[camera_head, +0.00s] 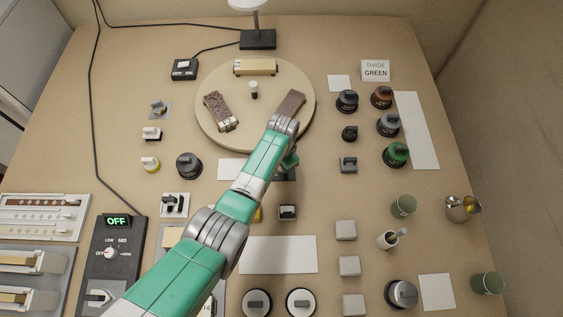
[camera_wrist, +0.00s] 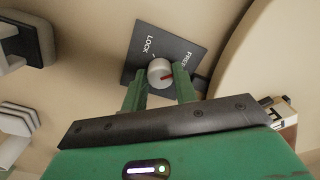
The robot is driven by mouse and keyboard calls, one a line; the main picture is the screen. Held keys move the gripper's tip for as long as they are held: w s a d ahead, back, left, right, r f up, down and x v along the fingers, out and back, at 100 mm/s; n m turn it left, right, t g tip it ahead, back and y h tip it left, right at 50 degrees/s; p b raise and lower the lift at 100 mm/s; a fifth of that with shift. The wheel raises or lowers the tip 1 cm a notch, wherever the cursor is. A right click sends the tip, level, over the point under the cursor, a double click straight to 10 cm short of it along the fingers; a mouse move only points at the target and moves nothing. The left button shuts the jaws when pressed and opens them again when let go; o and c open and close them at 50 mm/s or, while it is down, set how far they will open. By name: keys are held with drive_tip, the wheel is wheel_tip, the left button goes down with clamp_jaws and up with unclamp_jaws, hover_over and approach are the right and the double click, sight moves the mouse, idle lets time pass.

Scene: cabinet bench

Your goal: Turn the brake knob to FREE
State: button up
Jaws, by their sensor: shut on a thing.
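The brake knob (camera_wrist: 160,72) is a small light-grey round knob with a red mark, on a dark plate (camera_wrist: 138,62) lettered LOCK and FREE. Its red mark points to the right, toward the FREE side; I cannot tell whether it lines up exactly. My gripper (camera_wrist: 161,90) has its green fingers on either side of the knob and is shut on it. In the head view my gripper (camera_head: 289,163) is over the plate (camera_head: 287,177), just below the round turntable; the knob is hidden there by my arm.
The round turntable (camera_head: 212,85) beside my gripper carries several bar-shaped pieces and a small post. Several dark knobs (camera_head: 349,134) stand to the right. A white sheet (camera_head: 278,255) lies nearer, and a control box reading OFF (camera_head: 117,221) is at left.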

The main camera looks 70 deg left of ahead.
drive_tip(key=o, duration=1)
drive_tip(key=shift+c, duration=0.2)
wheel_tip(320, 180, up, 8)
drive_tip(key=p, duration=0.3)
drive_tip(key=shift+d, duration=0.15)
drive_tip(key=shift+f, duration=0.1)
